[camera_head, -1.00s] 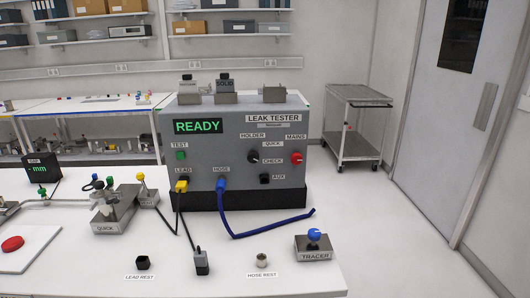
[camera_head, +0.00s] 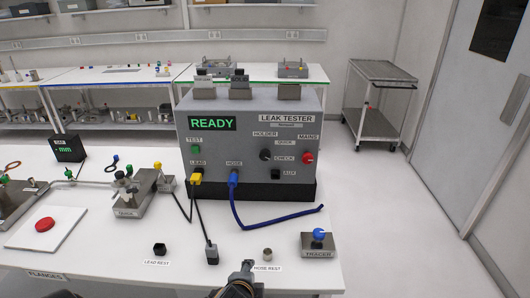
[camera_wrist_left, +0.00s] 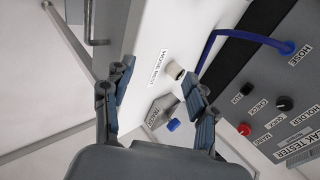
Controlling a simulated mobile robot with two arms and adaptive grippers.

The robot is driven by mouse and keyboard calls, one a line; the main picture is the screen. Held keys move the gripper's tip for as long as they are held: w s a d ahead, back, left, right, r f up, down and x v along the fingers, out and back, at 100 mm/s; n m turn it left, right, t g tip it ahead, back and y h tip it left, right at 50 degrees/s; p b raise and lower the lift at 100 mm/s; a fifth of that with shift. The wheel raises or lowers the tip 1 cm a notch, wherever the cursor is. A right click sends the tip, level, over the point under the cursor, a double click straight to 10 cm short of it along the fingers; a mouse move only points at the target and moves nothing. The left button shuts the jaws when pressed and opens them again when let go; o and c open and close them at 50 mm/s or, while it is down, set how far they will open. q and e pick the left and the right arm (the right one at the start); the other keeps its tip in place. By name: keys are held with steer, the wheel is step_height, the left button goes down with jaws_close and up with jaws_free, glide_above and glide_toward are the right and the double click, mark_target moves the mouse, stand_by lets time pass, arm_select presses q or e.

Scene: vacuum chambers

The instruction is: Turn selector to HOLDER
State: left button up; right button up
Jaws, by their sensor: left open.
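The selector, a round black knob (camera_head: 265,155), is on the front of the grey leak tester (camera_head: 225,150), with HOLDER, QUICK and CHECK labels around it. Its pointer is too small to read. It also shows at the right of the left wrist view (camera_wrist_left: 284,103). The tester's screen reads READY. My left gripper (camera_head: 245,268) is at the bottom of the head view, near the hose rest and well short of the knob. In the left wrist view its fingers (camera_wrist_left: 157,72) are apart and empty. My right gripper is not in view.
A red MAINS knob (camera_head: 307,158) is right of the selector. A blue hose (camera_head: 270,222) and yellow plug (camera_head: 195,179) with black cable hang from the tester's front. The hose rest (camera_head: 267,254), tracer block (camera_head: 319,243) and lead rest (camera_head: 159,249) stand on the table.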

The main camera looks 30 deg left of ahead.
arm_select(q)
steer(key=w+a+r+m+t+y, duration=0.4)
steer(key=w+a+r+m, duration=0.1)
steer(key=w+r+m, duration=0.5)
steer(key=m+t+y, duration=0.2)
steer(key=m+t, duration=0.1)
steer(key=m, duration=0.6)
glide_toward(265, 157)
steer(key=shift+h, duration=0.4)
steer(key=p+x, duration=0.1)
steer(key=x, duration=0.9)
steer(key=shift+w+a+r, duration=0.15)
steer(key=shift+a, duration=0.15)
steer(key=shift+c, duration=0.5)
steer(key=c, duration=1.1)
